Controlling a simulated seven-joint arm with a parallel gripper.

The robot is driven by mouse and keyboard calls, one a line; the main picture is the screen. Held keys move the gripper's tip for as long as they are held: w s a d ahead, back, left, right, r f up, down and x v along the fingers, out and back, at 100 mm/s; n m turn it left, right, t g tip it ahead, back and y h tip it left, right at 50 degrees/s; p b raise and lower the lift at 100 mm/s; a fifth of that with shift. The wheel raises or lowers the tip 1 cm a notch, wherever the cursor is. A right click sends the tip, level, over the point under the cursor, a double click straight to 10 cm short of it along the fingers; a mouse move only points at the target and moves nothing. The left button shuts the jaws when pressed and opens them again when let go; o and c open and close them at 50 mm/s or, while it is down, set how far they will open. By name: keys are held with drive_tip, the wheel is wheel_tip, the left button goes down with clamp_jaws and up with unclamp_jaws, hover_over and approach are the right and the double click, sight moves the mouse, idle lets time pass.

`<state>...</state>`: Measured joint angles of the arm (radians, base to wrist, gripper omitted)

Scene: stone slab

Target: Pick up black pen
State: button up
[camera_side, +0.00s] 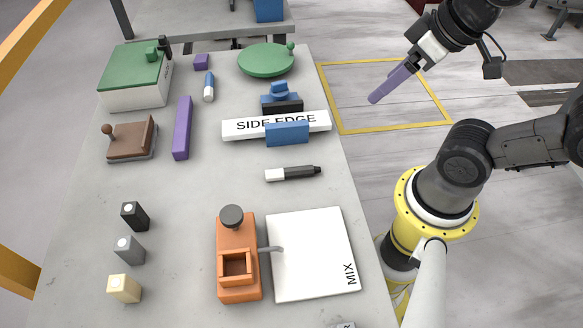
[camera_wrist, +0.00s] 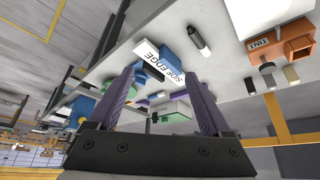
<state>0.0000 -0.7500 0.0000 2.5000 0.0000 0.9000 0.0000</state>
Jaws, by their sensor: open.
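The black pen (camera_side: 301,172) lies flat on the grey stone slab (camera_side: 190,235), below the white block marked SIDE EDGE. It has a black body and a white left end. It also shows in the wrist view as a dark and white stick (camera_wrist: 199,42) near the top middle. My gripper (camera_side: 374,99) has purple fingers and is in the air off the slab's right edge, up and right of the pen and apart from it. In the wrist view its two fingers (camera_wrist: 160,76) are spread with nothing held between them.
The SIDE EDGE block (camera_side: 237,129) with blue pieces lies above the pen. The orange box (camera_side: 227,289) with a dark knob and the white MIX panel (camera_side: 310,265) lie below. A purple bar (camera_side: 182,128) and a brown stamp-like block (camera_side: 132,140) are left. The slab around the pen is clear.

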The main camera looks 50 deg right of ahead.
idle(0.4)
drive_tip(key=shift+c, duration=1.4)
drive_tip(key=n+g+y, duration=0.2)
drive_tip(key=n+y, duration=0.1)
drive_tip(key=n, duration=0.6)
hover_over(289, 170)
drive_tip(key=s+d, duration=0.2)
wheel_tip(289, 170, down, 16)
drive_tip(key=shift+w+d+r, duration=0.1)
drive_tip(key=shift+r, duration=0.05)
drive_tip(key=shift+x, duration=2.8)
